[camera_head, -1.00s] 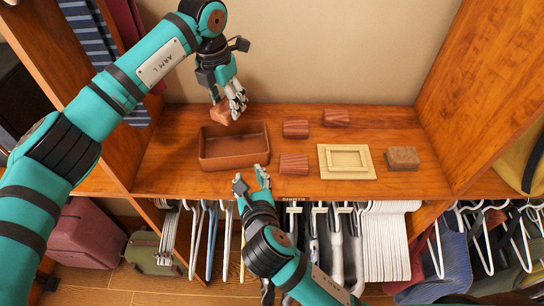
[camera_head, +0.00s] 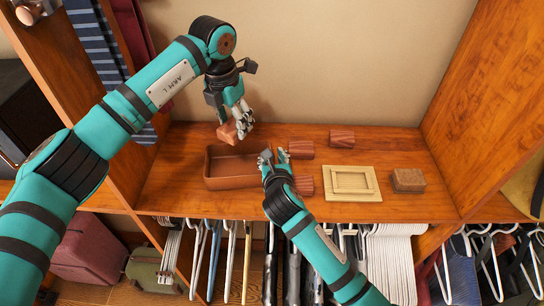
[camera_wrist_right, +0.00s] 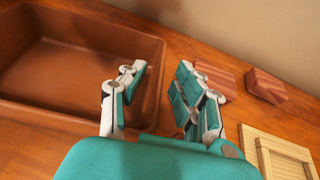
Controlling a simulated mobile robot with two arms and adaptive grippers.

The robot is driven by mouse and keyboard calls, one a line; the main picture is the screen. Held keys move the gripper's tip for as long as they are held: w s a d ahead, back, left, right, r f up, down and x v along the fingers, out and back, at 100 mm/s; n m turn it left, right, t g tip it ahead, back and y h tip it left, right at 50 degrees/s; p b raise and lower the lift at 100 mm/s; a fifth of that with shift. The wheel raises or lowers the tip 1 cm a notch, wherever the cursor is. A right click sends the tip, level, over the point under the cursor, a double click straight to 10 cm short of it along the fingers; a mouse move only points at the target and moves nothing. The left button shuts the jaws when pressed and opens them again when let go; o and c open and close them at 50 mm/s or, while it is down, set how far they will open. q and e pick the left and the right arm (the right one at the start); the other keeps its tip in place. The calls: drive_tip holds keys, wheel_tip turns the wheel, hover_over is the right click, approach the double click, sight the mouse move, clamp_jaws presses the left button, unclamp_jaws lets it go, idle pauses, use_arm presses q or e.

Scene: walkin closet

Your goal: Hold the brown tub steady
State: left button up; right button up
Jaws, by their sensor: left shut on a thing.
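The brown tub (camera_head: 228,184) is an open rectangular box on the wooden shelf; it fills the left of the right wrist view (camera_wrist_right: 60,112). My right gripper (camera_head: 273,156) is at the tub's right wall with its fingers apart. In the right wrist view (camera_wrist_right: 160,82) one finger overlaps the tub's right rim and the other is outside it; I cannot tell whether either touches the wall. My left gripper (camera_head: 239,122) is shut on a reddish-brown block (camera_head: 227,133), held above the tub's back edge. The tub looks empty.
Ridged reddish blocks lie right of the tub: one at the back (camera_head: 341,137), one nearer (camera_head: 301,149) and one partly behind my right gripper (camera_head: 304,185). A pale framed panel (camera_head: 351,195) and a brown rough block (camera_head: 408,180) lie further right. Hangers (camera_head: 390,255) hang below.

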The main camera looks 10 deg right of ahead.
drive_tip(key=shift+w+f, duration=0.2)
drive_tip(key=shift+w, duration=0.3)
clamp_jaws()
